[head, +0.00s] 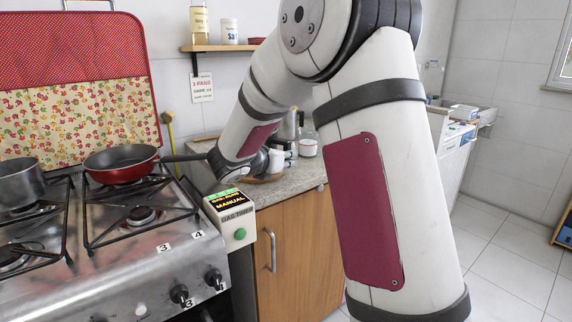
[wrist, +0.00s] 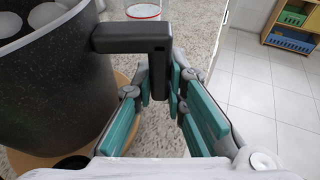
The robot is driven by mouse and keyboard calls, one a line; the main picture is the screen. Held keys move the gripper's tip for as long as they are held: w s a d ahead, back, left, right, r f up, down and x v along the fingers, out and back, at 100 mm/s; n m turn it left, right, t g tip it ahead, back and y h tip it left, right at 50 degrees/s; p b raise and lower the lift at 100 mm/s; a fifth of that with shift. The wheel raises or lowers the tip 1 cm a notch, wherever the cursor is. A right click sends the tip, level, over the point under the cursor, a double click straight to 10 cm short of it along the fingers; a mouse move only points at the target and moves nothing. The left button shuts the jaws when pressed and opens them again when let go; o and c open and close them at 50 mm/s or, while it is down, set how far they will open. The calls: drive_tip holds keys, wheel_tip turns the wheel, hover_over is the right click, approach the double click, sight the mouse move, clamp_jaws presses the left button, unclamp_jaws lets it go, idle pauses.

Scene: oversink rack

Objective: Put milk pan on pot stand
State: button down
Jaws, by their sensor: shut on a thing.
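In the wrist view a dark speckled pan (wrist: 62,85), which I take to be the milk pan, fills the left side, with a pale inside. Its black handle (wrist: 128,40) reaches right and bends down between my fingers. My gripper (wrist: 164,88) is shut on this handle, with teal pads on either side. A round wooden board (wrist: 25,164), likely the pot stand, shows under the pan. I cannot tell whether the pan touches it. In the head view my arm hides most of this area.
A red frying pan (head: 122,162) and a steel pot (head: 20,184) stand on the stove (head: 150,255). A white container (wrist: 143,11) stands just beyond the pan on the speckled counter (head: 295,181). Open floor lies right.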

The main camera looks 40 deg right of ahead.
drive_tip(key=shift+f, duration=0.4)
drive_tip(key=shift+f, duration=0.1)
drive_tip(key=c, duration=1.6)
unclamp_jaws()
drive_tip(key=shift+c, duration=0.2)
